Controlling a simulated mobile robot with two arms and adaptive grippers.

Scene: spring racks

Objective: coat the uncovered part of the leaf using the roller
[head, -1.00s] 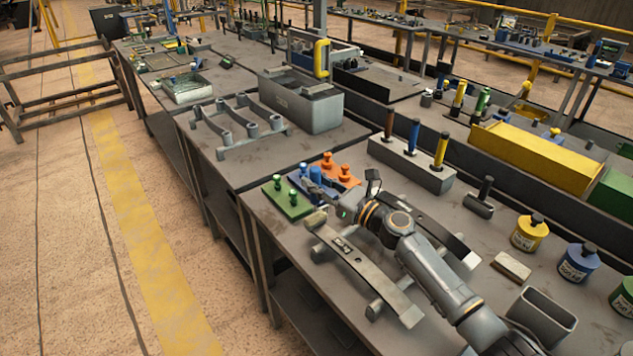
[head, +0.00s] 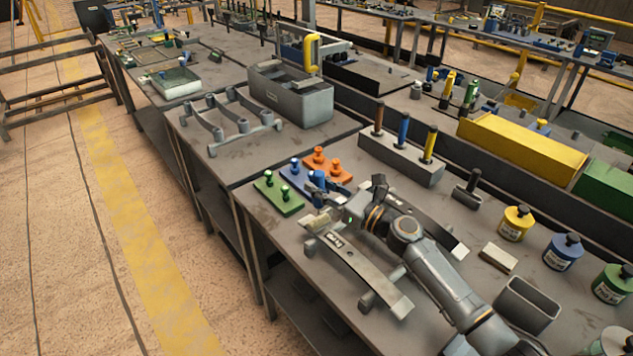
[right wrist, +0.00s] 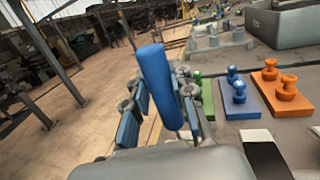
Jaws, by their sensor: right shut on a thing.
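My right gripper (head: 328,196) is shut around a blue-handled tool (right wrist: 156,80), whose handle stands nearly upright between the fingers. Its lower end is hidden, so I cannot tell what head it has. The gripper is just beyond the far end of the near leaf (head: 372,275), a long curved grey metal strip with a dark label, resting on cylindrical supports. A second leaf (head: 432,226) lies behind it, partly hidden by my arm. A grey roller-shaped tool with a dark upright handle (head: 467,190) stands on the bench farther right. My left gripper is not in view.
Green (head: 278,197), blue (head: 300,182) and orange (head: 328,165) plates with knobs lie near the gripper. A grey block (head: 405,160) holds brown, blue and yellow handles. A pale block (head: 498,257), labelled bottles (head: 515,223) and an open grey box (head: 526,305) stand to the right.

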